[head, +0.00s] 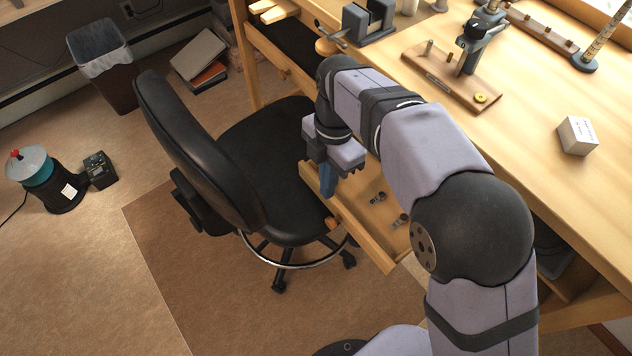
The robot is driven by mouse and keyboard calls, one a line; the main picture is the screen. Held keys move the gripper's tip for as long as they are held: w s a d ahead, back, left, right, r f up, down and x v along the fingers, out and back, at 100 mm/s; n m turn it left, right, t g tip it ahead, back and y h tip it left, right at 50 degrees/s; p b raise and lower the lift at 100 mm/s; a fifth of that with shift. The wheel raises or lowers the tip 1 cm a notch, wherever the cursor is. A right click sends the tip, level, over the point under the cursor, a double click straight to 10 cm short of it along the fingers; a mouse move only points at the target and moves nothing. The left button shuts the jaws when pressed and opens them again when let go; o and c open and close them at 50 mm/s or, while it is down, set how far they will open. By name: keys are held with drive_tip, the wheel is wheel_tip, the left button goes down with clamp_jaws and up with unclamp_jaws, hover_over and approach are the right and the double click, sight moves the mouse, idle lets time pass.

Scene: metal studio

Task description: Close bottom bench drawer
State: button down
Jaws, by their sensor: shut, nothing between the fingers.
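The bench drawer (376,248) is a light wood drawer at the centre right of the head view. It is pulled out from under the bench (540,160). A few small metal parts lie inside it. My gripper (327,190) points downward over the left end of the drawer, near its front. Its fingers are together and hold nothing. I cannot tell whether the fingertips touch the drawer front. A small wooden knob (331,222) shows on the drawer's front face, just below my gripper. My arm hides the drawer's right rear part.
A black office chair (265,170) stands close to the drawer's left. The bench top holds a vise (368,22), a wooden fixture board (450,82) and a small white box (577,136). A bin (103,65) and a tumbler (48,178) stand on the floor at left. Open floor lies at lower left.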

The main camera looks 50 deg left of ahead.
drive_tip(key=s+a+r+t+y+p, duration=0.1)
drive_tip(key=s+a+t+p, duration=0.25)
drive_tip(key=a+t, duration=0.2)
drive_tip(key=x, duration=0.9)
drive_tip(key=shift+d+f, duration=0.3)
drive_tip(key=shift+d, duration=0.05)
drive_tip(key=shift+w, duration=0.1)
drive_tip(key=w+p, duration=0.2)
drive_tip(key=w, duration=1.1)
drive_tip(key=shift+w+p, duration=0.1)
drive_tip(key=shift+p, duration=0.3)
drive_tip(key=shift+r, duration=0.15)
